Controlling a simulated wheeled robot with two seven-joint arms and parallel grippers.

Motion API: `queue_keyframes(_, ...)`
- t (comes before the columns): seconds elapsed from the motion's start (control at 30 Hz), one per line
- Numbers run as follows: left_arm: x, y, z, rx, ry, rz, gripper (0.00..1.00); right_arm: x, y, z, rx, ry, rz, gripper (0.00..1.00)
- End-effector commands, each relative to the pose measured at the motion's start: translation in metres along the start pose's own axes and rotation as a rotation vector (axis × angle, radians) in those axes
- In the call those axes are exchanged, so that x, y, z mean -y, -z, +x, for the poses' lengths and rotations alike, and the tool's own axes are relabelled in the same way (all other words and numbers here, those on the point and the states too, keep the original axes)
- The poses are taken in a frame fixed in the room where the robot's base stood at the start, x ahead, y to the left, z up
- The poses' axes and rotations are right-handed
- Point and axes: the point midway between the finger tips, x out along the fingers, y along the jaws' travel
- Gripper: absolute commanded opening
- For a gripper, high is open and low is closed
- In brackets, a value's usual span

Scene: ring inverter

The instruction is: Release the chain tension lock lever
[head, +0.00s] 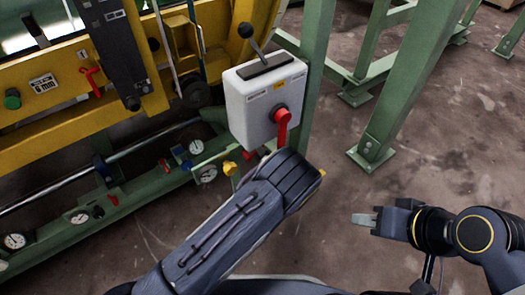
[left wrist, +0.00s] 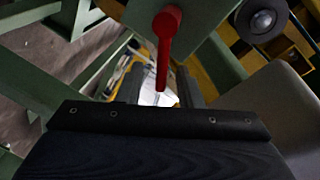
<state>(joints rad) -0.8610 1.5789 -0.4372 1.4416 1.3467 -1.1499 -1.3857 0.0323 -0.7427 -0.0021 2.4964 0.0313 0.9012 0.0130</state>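A white control box (head: 265,105) is mounted by a green post. A red lever (head: 282,127) hangs down from its front, and a black lever (head: 257,45) with a round knob rises from its top slot. No readable label shows which one is the chain tension lock. My left arm reaches up to just below the red lever; its fingers are hidden in the head view. In the left wrist view, the red lever (left wrist: 165,45) hangs down toward the gap between my left gripper's (left wrist: 160,92) spread fingers. Contact cannot be told. My right gripper (head: 364,218) is over the floor, away from the box.
A yellow and green machine (head: 60,100) fills the left side, with another red lever (head: 91,80), a green knob (head: 12,99) and several gauges along its lower rail. Green posts (head: 372,148) stand behind and right of the box. The floor (head: 450,130) at right is open.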

Motion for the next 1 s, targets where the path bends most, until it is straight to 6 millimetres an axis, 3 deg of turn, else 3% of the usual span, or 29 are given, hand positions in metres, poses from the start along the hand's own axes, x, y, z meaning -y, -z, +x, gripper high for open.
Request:
queue_keyframes(0.17,0.001,0.001,-0.007,-0.001,0.001,-0.001,0.33,0.001,0.001,-0.003,0.000,0.000,0.000,0.36)
queue_keyframes(0.6,0.001,0.001,-0.072,-0.001,-0.001,0.000,0.33,0.008,0.009,-0.018,0.000,0.000,0.000,0.36)
queue_keyframes(1.0,0.000,0.000,-0.078,0.000,0.000,0.000,0.33,0.008,0.009,-0.018,0.000,0.000,0.000,0.36)
